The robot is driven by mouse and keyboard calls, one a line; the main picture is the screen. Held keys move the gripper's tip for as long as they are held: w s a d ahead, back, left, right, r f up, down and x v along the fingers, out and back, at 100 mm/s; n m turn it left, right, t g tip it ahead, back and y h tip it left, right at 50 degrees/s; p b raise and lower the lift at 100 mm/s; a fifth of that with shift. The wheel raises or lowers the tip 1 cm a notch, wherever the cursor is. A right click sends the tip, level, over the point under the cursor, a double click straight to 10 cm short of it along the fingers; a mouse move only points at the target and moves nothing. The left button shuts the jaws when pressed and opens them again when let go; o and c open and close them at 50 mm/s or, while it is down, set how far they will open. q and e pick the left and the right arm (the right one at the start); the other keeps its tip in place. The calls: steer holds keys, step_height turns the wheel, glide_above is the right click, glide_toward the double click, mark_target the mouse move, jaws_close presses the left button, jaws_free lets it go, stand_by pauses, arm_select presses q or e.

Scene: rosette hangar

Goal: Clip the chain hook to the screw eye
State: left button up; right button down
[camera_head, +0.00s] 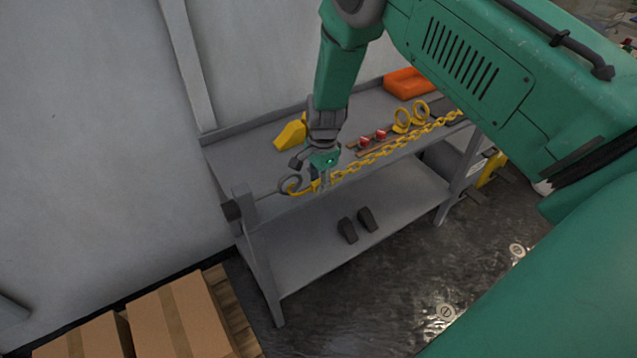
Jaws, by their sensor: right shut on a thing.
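My right gripper (322,184) is shut on the yellow chain hook (298,192), above the front edge of the workbench near its left end. The yellow chain (400,144) runs from the hook to the right along the bench. A dark grey ring, which looks like the screw eye (282,181), is just left of the gripper. The hook's curved end overlaps the ring in the picture. I cannot tell whether it passes through the ring or only lies in front. The fingers hide part of the hook. My left gripper is out of view.
The grey workbench (240,146) stands against the wall. It bears a yellow wedge-like object (291,134), red-ended pieces (380,134), yellow rings (401,121) and an orange bin (404,82). Two dark objects (348,230) lie on the lower shelf. Cardboard boxes (180,318) stand at the bottom left.

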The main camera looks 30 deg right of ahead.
steer(key=shift+w, duration=0.15)
steer(key=shift+w+d+b, duration=0.15)
steer(key=shift+w+b, duration=0.65)
steer(key=shift+w, duration=0.2)
steer(key=shift+d, duration=0.25)
steer(key=shift+d, duration=1.1)
steer(key=shift+d, duration=0.1)
steer(key=c, duration=1.3)
jaws_free()
steer(key=shift+c, duration=0.2)
